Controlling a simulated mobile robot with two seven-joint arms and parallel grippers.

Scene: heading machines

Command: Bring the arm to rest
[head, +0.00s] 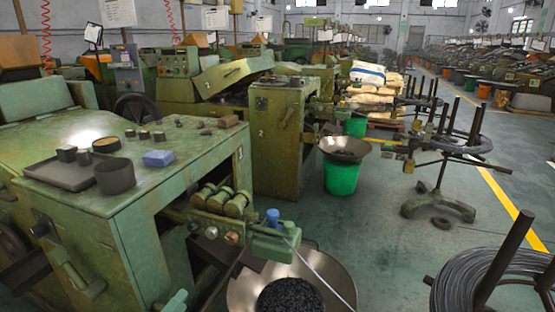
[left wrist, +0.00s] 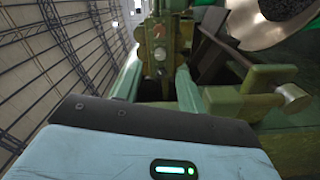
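My left gripper (left wrist: 157,78) shows in the left wrist view. Its pale blue body with a green light fills the bottom, and two pale green fingers stand apart beyond the dark edge. Nothing shows held between them; green machine parts lie behind. My right gripper is in neither view.
On the near machine stand a grey tray (head: 72,178), a dark cup (head: 115,177) and a blue block (head: 158,158). A metal bowl (head: 333,278) with dark pieces stands below. A green bucket (head: 342,178) and wire stand (head: 437,200) are farther off. The floor at right is partly clear.

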